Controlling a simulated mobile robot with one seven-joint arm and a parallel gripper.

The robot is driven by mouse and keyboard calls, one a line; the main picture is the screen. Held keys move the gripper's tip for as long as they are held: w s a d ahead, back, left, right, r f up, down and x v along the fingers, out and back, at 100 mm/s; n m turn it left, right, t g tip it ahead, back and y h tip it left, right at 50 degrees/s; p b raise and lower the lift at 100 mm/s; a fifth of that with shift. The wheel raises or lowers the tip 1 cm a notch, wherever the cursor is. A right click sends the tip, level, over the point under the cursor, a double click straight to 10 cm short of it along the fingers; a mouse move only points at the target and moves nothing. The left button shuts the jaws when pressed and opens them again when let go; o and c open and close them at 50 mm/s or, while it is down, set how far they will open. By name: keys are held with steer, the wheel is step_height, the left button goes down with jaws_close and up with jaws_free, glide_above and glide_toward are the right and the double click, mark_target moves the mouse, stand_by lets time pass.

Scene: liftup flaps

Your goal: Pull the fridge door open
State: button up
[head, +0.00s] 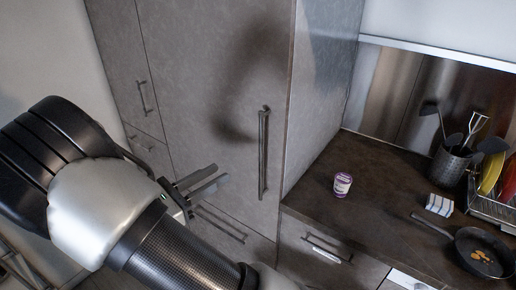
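The fridge door (209,87) looks like a tall grey panel in the middle of the head view, and it is closed. Its long vertical bar handle (263,153) is near the door's right edge. My gripper (221,176) is to the left of the handle and apart from it. Its two fingers are spread with a gap between them, and nothing shows between them. My arm covers part of the lower left of the cabinet front.
A counter (371,205) to the right holds a purple-and-white cup (342,184), a frying pan (482,252), a utensil holder (448,165) and a dish rack. A lower drawer handle (220,224) lies below the door. Drawers with handles (327,247) sit under the counter.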

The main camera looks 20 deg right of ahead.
steer(key=p+x, duration=0.1)
steer(key=x, duration=1.6)
jaws_close()
